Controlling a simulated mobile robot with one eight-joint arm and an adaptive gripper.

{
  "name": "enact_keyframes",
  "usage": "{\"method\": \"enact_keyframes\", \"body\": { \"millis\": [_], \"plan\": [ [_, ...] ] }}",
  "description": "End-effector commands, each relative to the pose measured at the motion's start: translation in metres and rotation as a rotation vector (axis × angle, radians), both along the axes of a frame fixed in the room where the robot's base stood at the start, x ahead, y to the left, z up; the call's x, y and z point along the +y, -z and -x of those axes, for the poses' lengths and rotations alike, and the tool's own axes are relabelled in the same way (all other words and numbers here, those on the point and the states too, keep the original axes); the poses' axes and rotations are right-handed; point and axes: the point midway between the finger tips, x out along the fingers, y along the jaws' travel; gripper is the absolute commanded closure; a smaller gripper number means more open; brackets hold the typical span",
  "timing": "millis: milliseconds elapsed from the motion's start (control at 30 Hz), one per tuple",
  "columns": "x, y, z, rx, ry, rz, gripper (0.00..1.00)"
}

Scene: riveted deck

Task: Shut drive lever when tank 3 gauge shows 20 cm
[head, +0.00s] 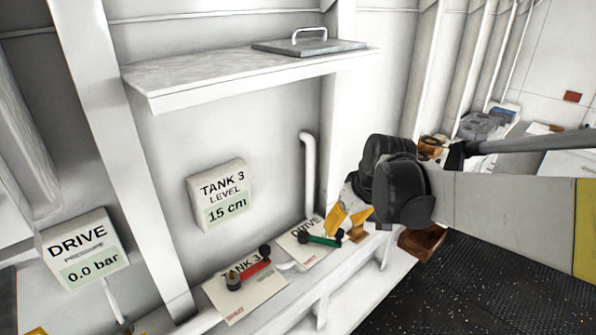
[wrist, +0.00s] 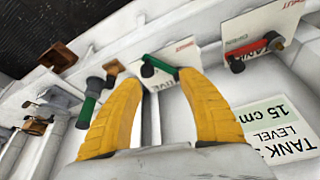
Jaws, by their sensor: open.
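The tank 3 level gauge (head: 220,194) on the wall reads 15 cm; it also shows in the wrist view (wrist: 280,127). The green drive lever (head: 320,239) lies across its white DRIVE plate (head: 302,252) on the ledge. It also shows in the wrist view (wrist: 161,65), just beyond the gap between my fingertips. My gripper (head: 347,227) has its yellow fingers apart, close to the right end of the lever. In the wrist view the gap of my gripper (wrist: 160,80) is empty. Whether a finger touches the lever, I cannot tell.
The red tank 3 lever (head: 254,269) sits left of the drive lever. A drive pressure gauge (head: 84,256) reads 0.0 bar. A vertical pipe (head: 309,170) rises behind the ledge. A shelf (head: 200,80) with a grey hatch (head: 308,47) hangs above. Dark floor lies at right.

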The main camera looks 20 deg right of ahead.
Motion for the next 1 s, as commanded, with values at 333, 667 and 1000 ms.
{"method": "enact_keyframes", "body": {
  "millis": [333,667,1000],
  "plan": [
    [-0.027,0.004,-0.020,0.022,-0.021,-0.011,0.53],
    [-0.024,0.064,-0.045,0.022,-0.020,-0.009,0.53],
    [-0.023,0.090,-0.056,0.022,-0.019,-0.010,0.53]
  ]
}}
